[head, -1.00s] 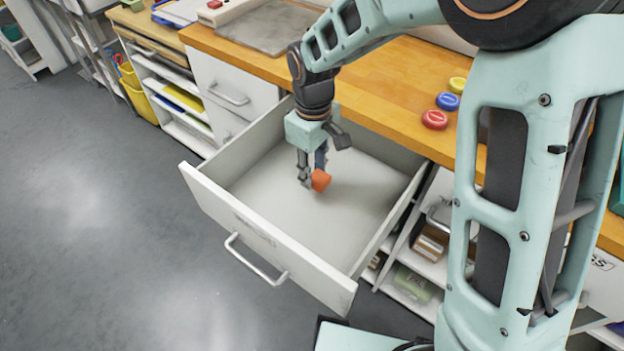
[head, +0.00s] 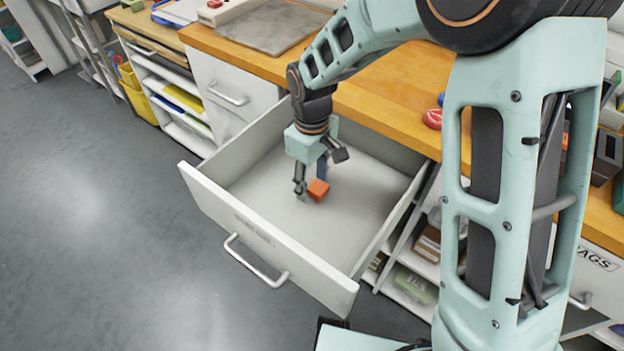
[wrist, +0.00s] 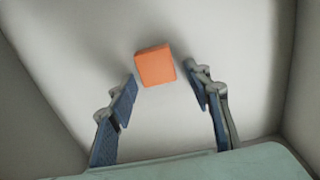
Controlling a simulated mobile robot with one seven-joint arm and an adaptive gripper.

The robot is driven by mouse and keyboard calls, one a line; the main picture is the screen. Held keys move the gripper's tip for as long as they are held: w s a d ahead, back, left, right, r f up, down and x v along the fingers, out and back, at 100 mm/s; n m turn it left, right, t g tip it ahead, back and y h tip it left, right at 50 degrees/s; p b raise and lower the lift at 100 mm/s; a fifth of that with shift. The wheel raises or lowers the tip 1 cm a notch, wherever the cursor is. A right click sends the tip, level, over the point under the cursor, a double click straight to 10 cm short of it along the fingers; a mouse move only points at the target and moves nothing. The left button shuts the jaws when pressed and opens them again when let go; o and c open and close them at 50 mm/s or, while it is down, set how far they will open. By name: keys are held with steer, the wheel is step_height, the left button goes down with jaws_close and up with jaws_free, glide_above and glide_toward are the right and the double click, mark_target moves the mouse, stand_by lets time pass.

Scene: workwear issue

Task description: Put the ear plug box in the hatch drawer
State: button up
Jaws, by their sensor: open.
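The ear plug box is a small orange box (head: 317,190). It is inside the pulled-out white drawer (head: 255,225), near the middle of its floor. My gripper (head: 311,186) is down inside the drawer right by the box. In the wrist view the box (wrist: 155,66) lies just beyond the fingertips, between their lines, with a gap on both sides. The blue-padded fingers (wrist: 166,88) are spread open and hold nothing. The box appears to rest on the drawer floor.
The drawer walls stand around my gripper on all sides. A wooden worktop (head: 385,95) runs behind the drawer, with a red round object (head: 432,119) on it. Open shelves (head: 412,275) are to the right below. The grey floor at left is clear.

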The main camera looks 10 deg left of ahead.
mark_target(312, 184)
steer(key=shift+r, duration=0.1)
step_height(312, 184, up, 12)
steer(key=p, duration=0.2)
stand_by(0.7)
